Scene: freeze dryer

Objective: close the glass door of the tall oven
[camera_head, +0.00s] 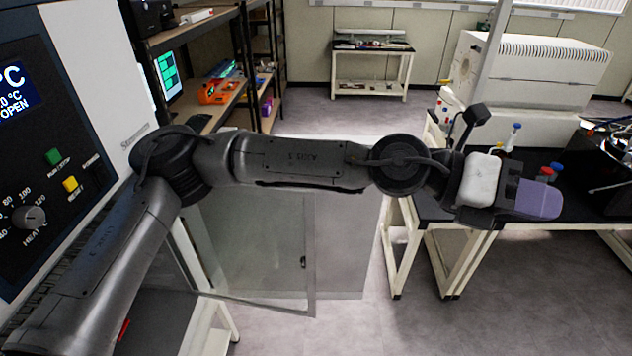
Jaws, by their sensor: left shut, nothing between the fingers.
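The tall oven (85,35) stands at the left, with a dark control panel (60,120) whose screen shows the word OPEN. Its glass door (255,250) stands swung out from the oven, below and behind my left arm, with clear panes and a small dark handle (303,262). My arm hides the door's upper part. My left gripper (537,198) is shut and empty, well to the right of the door and apart from it, over the dark bench. My right gripper is out of view.
A dark-topped bench (440,205) with white legs, small bottles and a large white machine (535,70) stands at the right. Shelves (215,100) and a small white table (372,65) stand at the back. Grey floor (350,325) is clear in front of the door.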

